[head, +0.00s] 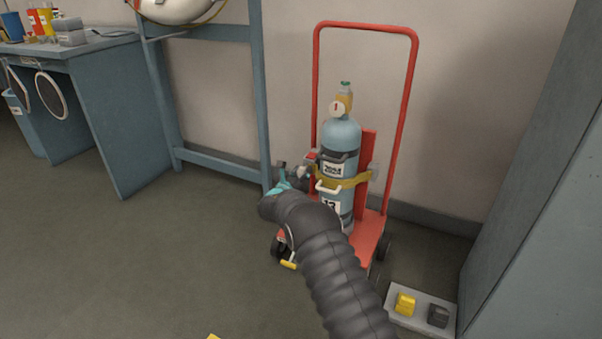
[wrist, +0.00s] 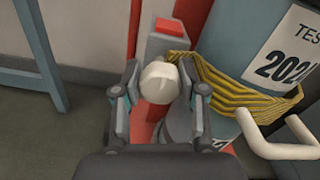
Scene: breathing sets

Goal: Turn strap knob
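The strap knob (wrist: 159,82) is a whitish rounded knob in the middle of the wrist view, beside a grey block with a red button (wrist: 170,27). My gripper (wrist: 160,92) has its two fingers on either side of the knob, with the fingertips apart. I cannot tell whether the fingers touch it. A yellow strap (wrist: 245,97) runs from the knob area around the blue cylinder (head: 342,137). In the head view my gripper (head: 290,174) is at the left side of the cylinder, and my arm hides part of the trolley.
The cylinder stands on a red trolley (head: 366,245) with a tall handle. A white handle (wrist: 275,150) sticks out at the cylinder's front. A blue-grey frame (head: 258,90) stands left of the trolley, and a tray (head: 420,322) with blocks lies front right. A cabinet is at right.

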